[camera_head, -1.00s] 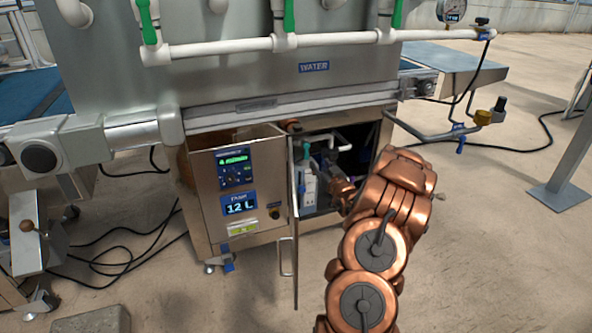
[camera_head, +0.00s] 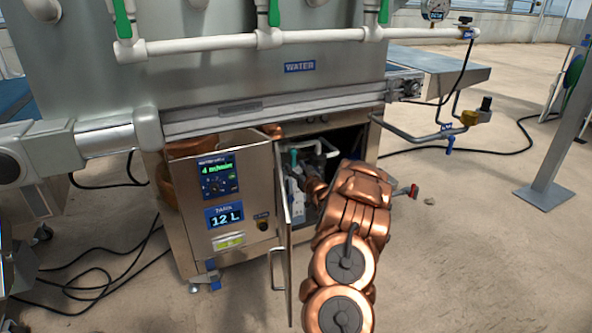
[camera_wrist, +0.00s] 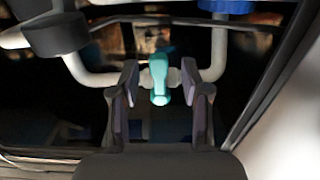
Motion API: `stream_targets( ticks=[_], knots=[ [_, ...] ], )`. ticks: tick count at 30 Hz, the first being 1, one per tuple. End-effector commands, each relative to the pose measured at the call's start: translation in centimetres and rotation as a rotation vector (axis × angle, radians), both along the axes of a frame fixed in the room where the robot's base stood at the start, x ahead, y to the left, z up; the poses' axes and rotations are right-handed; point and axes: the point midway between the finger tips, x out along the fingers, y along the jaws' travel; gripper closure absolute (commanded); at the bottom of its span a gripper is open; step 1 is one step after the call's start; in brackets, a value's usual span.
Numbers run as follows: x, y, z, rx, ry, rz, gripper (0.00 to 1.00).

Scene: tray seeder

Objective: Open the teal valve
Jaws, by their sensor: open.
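The teal valve (camera_wrist: 160,72) sits on a white pipe inside the open cabinet. In the wrist view its handle lies between my two dark fingers and crosses the pipe run. My gripper (camera_wrist: 160,88) is open, with one finger on each side of the handle and small gaps showing. Whether either finger touches it I cannot tell. In the head view a small teal part (camera_head: 293,157) shows in the cabinet opening.
The cabinet door (camera_head: 283,235) stands open left of my arm. In the wrist view a dark round part (camera_wrist: 55,35) is at upper left and a blue part (camera_wrist: 227,6) at the top. A control panel (camera_head: 222,190) reads 12 L. Open floor lies to the right.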

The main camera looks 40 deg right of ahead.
Motion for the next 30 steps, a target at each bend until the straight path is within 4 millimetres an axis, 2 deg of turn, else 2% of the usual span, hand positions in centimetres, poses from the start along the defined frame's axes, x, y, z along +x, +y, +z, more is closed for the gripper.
stream_targets(
  ticks=[5,15,28,30],
  knots=[
    [0.73,-0.42,0.01,-0.001,-0.001,-0.002,0.53],
    [0.81,-0.56,0.07,0.000,0.000,-0.004,0.54],
    [0.81,-0.54,0.06,0.000,0.000,-0.004,0.99],
    [0.81,-0.54,0.06,0.000,0.000,-0.004,1.00]
  ],
)
